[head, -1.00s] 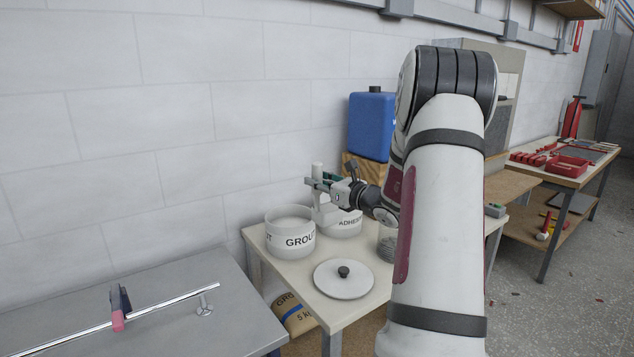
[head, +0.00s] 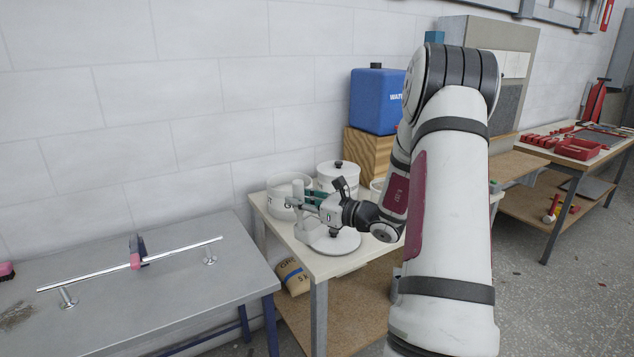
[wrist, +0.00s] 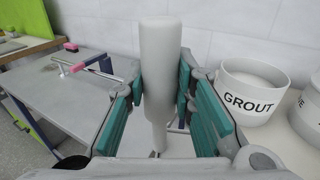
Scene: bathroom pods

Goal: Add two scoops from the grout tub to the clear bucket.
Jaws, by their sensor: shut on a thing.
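My gripper (head: 313,196) is shut on the upright handle of a pale grey scoop (head: 298,187). The wrist view shows the handle (wrist: 160,75) between the green finger pads (wrist: 157,95). The scoop's lower end is just in front of the grout tub, by a loose white lid (head: 347,243); what it holds is hidden. The white grout tub (head: 284,188) stands open at the back left of the table, partly covered by the gripper. In the wrist view the tub (wrist: 247,104) is right of the gripper, with pale contents. A pale rim (head: 376,186) behind my arm may be the clear bucket.
A blue water container (head: 377,98) sits on a wooden block (head: 370,154) behind. A grey bench (head: 150,285) with a metal bar is at the left. My arm hides the table's right part.

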